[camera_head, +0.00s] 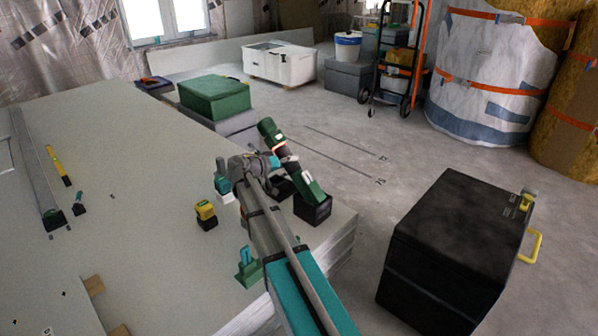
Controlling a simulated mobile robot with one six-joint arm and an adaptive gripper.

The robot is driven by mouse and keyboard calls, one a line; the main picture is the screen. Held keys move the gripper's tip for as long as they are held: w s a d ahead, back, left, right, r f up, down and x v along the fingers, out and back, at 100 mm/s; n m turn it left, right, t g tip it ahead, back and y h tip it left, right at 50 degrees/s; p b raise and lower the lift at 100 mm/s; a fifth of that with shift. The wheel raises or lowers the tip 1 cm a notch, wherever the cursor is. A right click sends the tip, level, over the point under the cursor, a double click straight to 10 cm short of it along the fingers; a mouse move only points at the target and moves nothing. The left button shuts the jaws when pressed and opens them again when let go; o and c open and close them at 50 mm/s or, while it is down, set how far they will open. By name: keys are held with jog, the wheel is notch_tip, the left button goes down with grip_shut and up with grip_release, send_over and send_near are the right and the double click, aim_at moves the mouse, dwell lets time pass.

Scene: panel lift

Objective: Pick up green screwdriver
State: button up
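The green screwdriver (309,188) is a green-and-black power tool with a dark block at its lower end. It stands tilted near the right edge of the panel stack (130,200), its green head pointing up and left. My grey-and-teal arm reaches up from the bottom of the picture. My gripper (277,176) is at its far end, just left of the tool's middle and overlapping it in this view. The fingers are small and partly hidden, so I cannot tell whether they are open, shut or touching the tool.
A yellow-and-black tool (206,214) and small teal items (247,268) stand left of my arm. A yellow level (58,166) and a long metal rail (36,170) lie farther left. A black case (455,245) stands right; a green box (214,97) is behind. Floor between is clear.

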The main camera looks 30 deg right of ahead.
jog(key=c, duration=0.8)
